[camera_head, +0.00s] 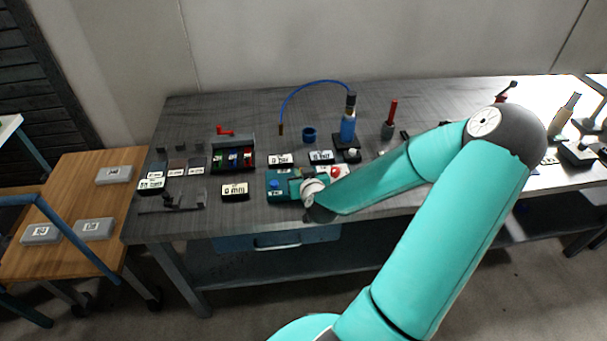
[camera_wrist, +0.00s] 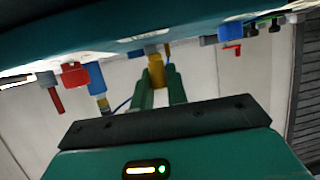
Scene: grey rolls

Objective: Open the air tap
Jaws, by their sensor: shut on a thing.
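A teal box (camera_head: 283,196) sits near the front edge of the grey workbench, with a blue knob (camera_head: 275,184) at its left and a red knob (camera_head: 336,172) at its right. In the wrist view, which looks upside down, the box is a teal band along the top. A yellow piece (camera_wrist: 156,76), apparently the tap's handle, stands out from it between the red knob (camera_wrist: 75,74) and the blue knob (camera_wrist: 230,33). The two green fingers of my gripper (camera_wrist: 161,73) are shut on this yellow piece. In the head view my wrist hides the fingers and the grip.
Behind the box stand labelled blocks (camera_head: 281,160), a blue bottle (camera_head: 348,128) with a curved blue hose (camera_head: 313,88), and a red-handled tool (camera_head: 392,113). A black display (camera_head: 235,191) lies to the left. A wooden table (camera_head: 95,185) holds several grey boxes.

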